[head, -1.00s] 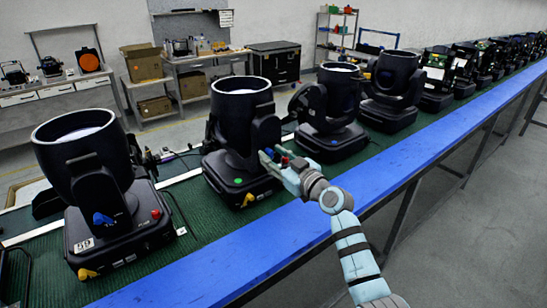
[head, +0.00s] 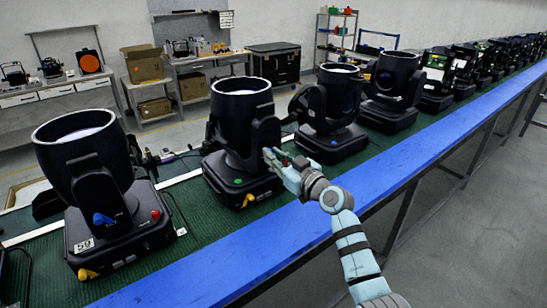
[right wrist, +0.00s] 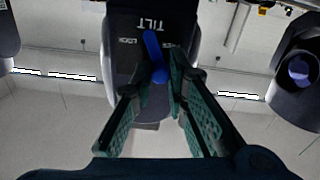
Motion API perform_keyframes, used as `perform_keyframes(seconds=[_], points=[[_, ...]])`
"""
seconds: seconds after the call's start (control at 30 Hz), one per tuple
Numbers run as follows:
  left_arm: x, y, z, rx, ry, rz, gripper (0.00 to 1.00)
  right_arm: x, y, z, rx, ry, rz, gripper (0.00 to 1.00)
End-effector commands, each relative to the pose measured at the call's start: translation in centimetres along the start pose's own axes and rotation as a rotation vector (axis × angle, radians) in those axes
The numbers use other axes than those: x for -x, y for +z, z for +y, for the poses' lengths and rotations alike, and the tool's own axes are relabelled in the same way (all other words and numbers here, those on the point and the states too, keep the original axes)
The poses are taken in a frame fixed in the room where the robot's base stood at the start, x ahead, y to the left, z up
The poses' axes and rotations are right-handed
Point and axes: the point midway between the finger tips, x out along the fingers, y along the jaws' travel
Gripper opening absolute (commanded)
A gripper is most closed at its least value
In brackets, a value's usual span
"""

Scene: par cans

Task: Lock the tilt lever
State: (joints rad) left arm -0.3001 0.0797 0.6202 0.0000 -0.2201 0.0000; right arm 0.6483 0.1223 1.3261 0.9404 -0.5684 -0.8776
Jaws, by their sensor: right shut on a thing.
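The fixture in front of my right gripper is a black moving-head lamp (head: 240,105) with an open round top, standing on the bench. Its blue tilt lever (right wrist: 152,50) shows in the right wrist view, on a black arm panel with upside-down TILT and LOCK lettering. The lever slants slightly, its end between LOCK and a partly hidden label. My right gripper (head: 272,157) is at the side of this fixture, its green fingers (right wrist: 154,80) shut on the lever. In the head view the fingers hide the lever. My left gripper is not in view.
A similar fixture (head: 85,150) with a blue lever and tag 59 stands to the left. Another (head: 330,105) stands close behind, and a long row continues beyond. The bench has a green mat (head: 195,215) and a blue front edge (head: 250,250). The floor at right is clear.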

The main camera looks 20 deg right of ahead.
Motion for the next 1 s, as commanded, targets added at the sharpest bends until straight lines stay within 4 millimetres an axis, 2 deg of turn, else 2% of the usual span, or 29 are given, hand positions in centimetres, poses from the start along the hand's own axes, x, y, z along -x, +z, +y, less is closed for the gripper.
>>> perform_keyframes(seconds=[1.0], points=[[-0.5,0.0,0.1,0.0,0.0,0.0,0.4,0.0,0.3,2.5,-0.837,0.0,-0.002,0.0]])
